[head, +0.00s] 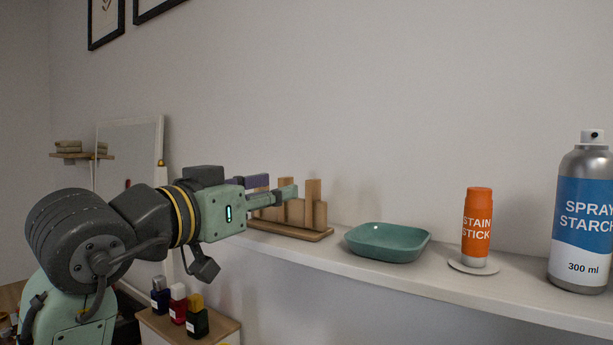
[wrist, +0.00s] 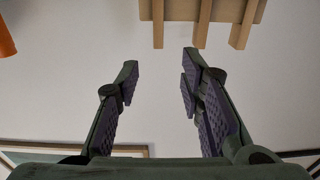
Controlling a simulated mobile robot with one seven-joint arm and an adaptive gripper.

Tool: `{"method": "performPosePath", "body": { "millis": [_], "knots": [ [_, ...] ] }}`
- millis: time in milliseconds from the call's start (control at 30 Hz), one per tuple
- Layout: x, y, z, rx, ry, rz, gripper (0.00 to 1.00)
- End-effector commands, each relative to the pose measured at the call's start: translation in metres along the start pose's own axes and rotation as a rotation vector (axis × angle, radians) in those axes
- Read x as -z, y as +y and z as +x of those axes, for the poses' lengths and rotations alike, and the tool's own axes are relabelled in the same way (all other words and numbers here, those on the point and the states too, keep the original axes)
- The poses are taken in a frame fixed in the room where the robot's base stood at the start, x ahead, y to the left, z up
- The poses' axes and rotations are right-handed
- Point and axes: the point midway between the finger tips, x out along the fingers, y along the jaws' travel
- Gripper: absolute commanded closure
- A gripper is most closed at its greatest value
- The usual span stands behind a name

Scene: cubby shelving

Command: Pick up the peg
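A wooden rack (head: 290,230) stands on the white shelf in the head view, with several flat wooden uprights of different heights on its base. Its uprights also show at the top of the wrist view (wrist: 200,22). No other peg-like thing shows apart from these uprights, and I cannot tell which one is the peg. My gripper (head: 280,187) is in front of the rack in the head view and hides part of it. In the wrist view my gripper (wrist: 160,65) is open, with nothing between its fingers. The uprights appear beyond the fingertips, apart from them.
On the shelf (head: 450,285), right of the rack, stand a teal dish (head: 388,243), an orange stain stick (head: 477,225) on a coaster and a spray starch can (head: 583,220). Small bottles (head: 178,303) stand on a lower cabinet. The air above the dish is clear.

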Motion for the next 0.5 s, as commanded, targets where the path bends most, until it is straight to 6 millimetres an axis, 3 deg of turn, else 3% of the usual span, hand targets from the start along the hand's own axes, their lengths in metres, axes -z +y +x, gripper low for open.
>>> {"method": "performPosePath", "body": {
  "millis": [300, 500],
  "knots": [
    [-0.003, 0.004, 0.047, -0.015, -0.032, -0.006, 0.65],
    [-0.002, 0.004, 0.062, -0.014, -0.030, -0.005, 0.65]
  ]
}}
